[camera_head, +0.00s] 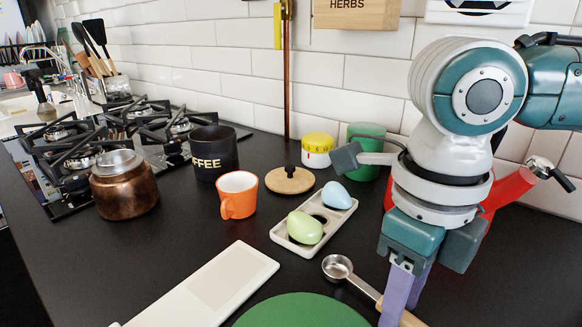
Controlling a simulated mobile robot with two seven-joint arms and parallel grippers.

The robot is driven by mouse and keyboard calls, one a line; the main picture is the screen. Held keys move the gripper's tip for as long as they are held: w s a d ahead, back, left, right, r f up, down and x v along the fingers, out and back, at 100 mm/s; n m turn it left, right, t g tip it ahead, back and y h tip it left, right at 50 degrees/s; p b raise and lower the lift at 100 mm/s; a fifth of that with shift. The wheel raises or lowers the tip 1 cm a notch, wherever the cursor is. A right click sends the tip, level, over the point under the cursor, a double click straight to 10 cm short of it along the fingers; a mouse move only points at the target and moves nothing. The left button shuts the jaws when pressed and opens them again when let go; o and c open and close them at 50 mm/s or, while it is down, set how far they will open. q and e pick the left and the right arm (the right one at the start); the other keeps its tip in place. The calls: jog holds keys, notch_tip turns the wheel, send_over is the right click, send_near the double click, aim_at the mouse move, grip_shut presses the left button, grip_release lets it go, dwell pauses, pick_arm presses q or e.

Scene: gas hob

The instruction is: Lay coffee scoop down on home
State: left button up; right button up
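The coffee scoop has a metal bowl (337,267) and a metal neck leading to a wooden handle (408,319). It points down and right, partly behind the gripper. My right gripper (398,311) comes down over the handle with purple fingers, one in front of it. I cannot tell whether they are open around the handle or shut on it, nor whether the scoop touches the counter. No place is marked as home; a white flat board (200,285) and a green disc (300,312) lie left of the scoop. My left gripper is not in view.
An egg tray (281,236) with green and blue eggs lies behind the scoop. An orange mug (238,195), black coffee canister (213,153), copper pot (124,185) and wooden lid (290,180) stand farther back. A red object (508,187) is partly behind my arm. The hob is at left.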

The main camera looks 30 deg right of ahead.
jog(key=shift+o, duration=1.1)
notch_tip(320, 180, up, 10)
jog(key=p, duration=0.3)
